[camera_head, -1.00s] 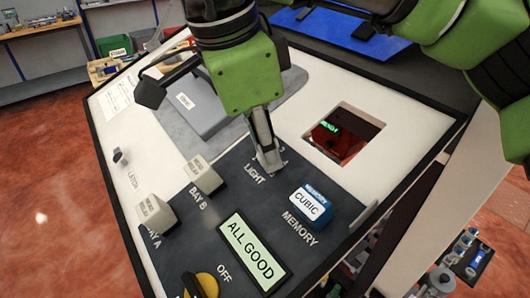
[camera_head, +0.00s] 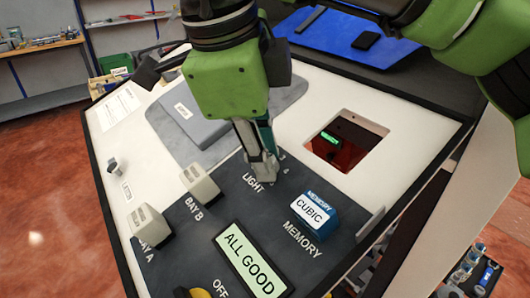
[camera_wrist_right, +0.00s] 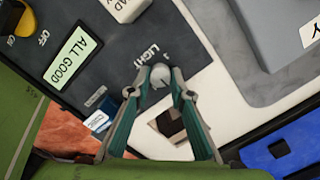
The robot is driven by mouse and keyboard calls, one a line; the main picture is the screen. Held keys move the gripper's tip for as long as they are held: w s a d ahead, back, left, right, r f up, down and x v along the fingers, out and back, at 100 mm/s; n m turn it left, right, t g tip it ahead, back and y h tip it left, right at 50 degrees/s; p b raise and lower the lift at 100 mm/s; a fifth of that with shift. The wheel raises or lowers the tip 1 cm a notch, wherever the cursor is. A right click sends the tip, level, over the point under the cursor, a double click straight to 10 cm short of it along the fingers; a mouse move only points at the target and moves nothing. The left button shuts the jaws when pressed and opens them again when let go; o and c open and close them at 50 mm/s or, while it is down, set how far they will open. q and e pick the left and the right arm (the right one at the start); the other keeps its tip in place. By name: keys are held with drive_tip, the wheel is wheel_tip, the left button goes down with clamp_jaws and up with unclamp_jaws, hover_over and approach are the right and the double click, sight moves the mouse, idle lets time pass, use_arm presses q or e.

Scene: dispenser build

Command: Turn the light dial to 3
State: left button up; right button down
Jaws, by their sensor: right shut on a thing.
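The light dial (camera_wrist_right: 160,75) is a round grey knob beside the word LIGHT on the dark panel (camera_head: 222,225). My right gripper (camera_head: 262,170) reaches down to it from above. In the right wrist view, the two fingertips of this gripper (camera_wrist_right: 160,88) are shut on the knob, one on each side. In the head view the fingers mostly hide the knob. Small marks show around it, but I cannot read its setting. My left gripper is not in view.
A blue MEMORY CUBIC block (camera_head: 314,213) and an ALL GOOD display (camera_head: 250,260) sit close to the dial. Two pale blocks stand by BAY A (camera_head: 150,224) and BAY B (camera_head: 200,184). A square opening (camera_head: 346,142) lies right of the dial.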

drive_tip(key=c, duration=1.8)
unclamp_jaws()
drive_tip(key=v, duration=1.2)
